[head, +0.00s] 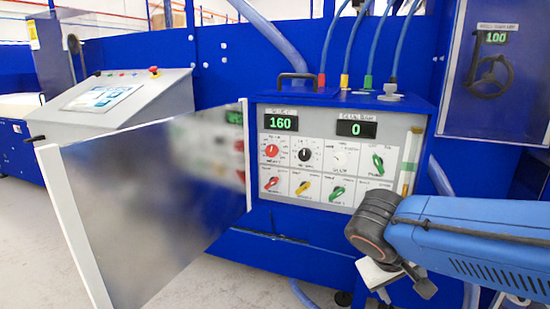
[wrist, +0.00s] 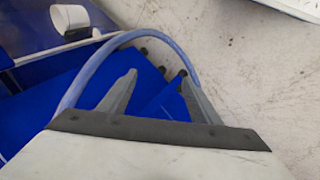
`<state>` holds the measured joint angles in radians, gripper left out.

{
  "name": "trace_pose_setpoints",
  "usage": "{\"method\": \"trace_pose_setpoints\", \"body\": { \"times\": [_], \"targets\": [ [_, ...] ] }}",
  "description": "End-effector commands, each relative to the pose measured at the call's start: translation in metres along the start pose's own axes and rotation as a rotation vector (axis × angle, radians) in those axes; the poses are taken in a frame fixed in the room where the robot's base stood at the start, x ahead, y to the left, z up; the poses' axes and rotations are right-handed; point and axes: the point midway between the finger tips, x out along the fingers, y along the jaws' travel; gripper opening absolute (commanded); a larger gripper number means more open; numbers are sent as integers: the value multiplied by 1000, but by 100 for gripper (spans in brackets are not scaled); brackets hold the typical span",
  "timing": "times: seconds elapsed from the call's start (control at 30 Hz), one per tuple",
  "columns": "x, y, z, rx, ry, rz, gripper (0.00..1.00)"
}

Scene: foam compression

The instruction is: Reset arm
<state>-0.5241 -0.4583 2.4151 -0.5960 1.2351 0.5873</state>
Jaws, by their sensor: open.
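My arm reaches in from the right edge in the head view, in front of the lower right of a blue control box (head: 420,112). My gripper (wrist: 160,88) shows in the wrist view with its two grey fingers spread apart and nothing between them. Beyond the fingers are blue machine surfaces, a pale blue hose (wrist: 82,78) and the floor. In the head view the gripper end is mostly hidden below the dark wrist joint.
The control panel (head: 325,176) has knobs and displays reading 160 and 0. Its metal door (head: 150,200) stands open to the left. A console (head: 110,100) with a screen is at the far left. A wheel (head: 488,77) sits below a display reading 100. Bare floor (head: 215,280) lies below.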

Motion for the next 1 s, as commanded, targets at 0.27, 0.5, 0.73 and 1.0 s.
{"method": "trace_pose_setpoints", "body": {
  "times": [0.27,0.5,0.73,1.0],
  "targets": [
    [10,5,42,80,-20,-201,58],
    [9,2,64,159,37,-349,58],
    [3,-1,73,224,119,-432,58],
    [1,-2,74,246,154,-457,58]
  ]
}}
